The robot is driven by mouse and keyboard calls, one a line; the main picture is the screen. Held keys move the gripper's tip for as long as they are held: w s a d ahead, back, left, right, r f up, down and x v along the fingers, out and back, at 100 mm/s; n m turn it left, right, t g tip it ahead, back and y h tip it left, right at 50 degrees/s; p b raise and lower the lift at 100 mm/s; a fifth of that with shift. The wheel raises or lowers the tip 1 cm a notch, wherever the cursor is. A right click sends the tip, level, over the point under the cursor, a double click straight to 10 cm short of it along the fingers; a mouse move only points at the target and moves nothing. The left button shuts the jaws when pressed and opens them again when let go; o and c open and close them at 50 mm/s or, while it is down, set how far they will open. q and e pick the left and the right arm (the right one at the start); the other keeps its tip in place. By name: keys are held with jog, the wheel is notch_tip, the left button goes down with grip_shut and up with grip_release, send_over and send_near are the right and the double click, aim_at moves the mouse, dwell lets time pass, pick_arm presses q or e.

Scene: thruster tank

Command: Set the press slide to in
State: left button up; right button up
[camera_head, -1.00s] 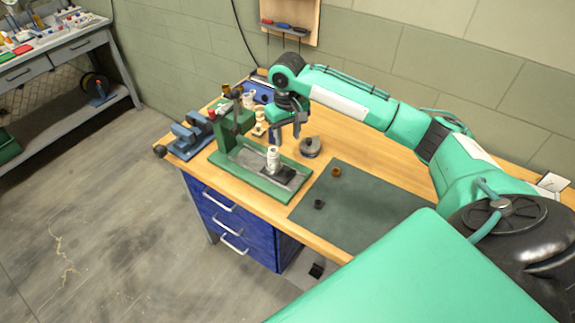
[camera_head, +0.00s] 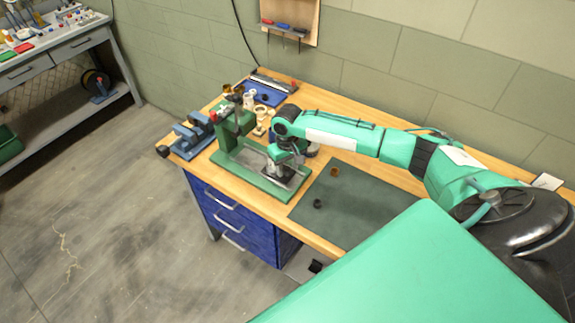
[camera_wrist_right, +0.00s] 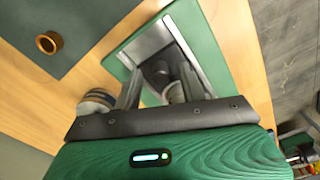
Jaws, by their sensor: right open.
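The green press (camera_head: 232,125) stands at the left part of the wooden bench, with a green-rimmed base (camera_head: 262,183) and a grey channel (camera_wrist_right: 150,42). The dark slide block (camera_head: 279,176) sits toward the right end of the base, partly hidden by my right gripper (camera_head: 277,164). My right gripper also shows in the right wrist view (camera_wrist_right: 160,88), open, with its fingers reaching down over the channel. A dark rounded part (camera_wrist_right: 157,70) and a pale part (camera_wrist_right: 174,92) show between the fingers; contact cannot be told. My left gripper is not in view.
A grey round pot (camera_wrist_right: 95,103) stands close beside the press base. A dark green mat (camera_head: 360,205) holds a brown ring (camera_head: 334,171) and a small dark piece (camera_head: 317,203). A blue vise (camera_head: 190,138) and blue tray (camera_head: 265,95) are nearby.

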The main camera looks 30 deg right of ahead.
grip_shut()
jog(key=w+a, duration=0.1)
jog(key=w, duration=0.1)
jog(key=w+a, duration=0.1)
jog(key=w, duration=0.2)
jog(key=w+a+b, duration=0.1)
jog(key=w, duration=0.1)
jog(key=shift+w+a, duration=0.1)
jog(key=shift+w, duration=0.3)
grip_release()
notch_tip(320, 180, up, 12)
jog(key=b, duration=0.3)
jog(key=shift+b, duration=0.3)
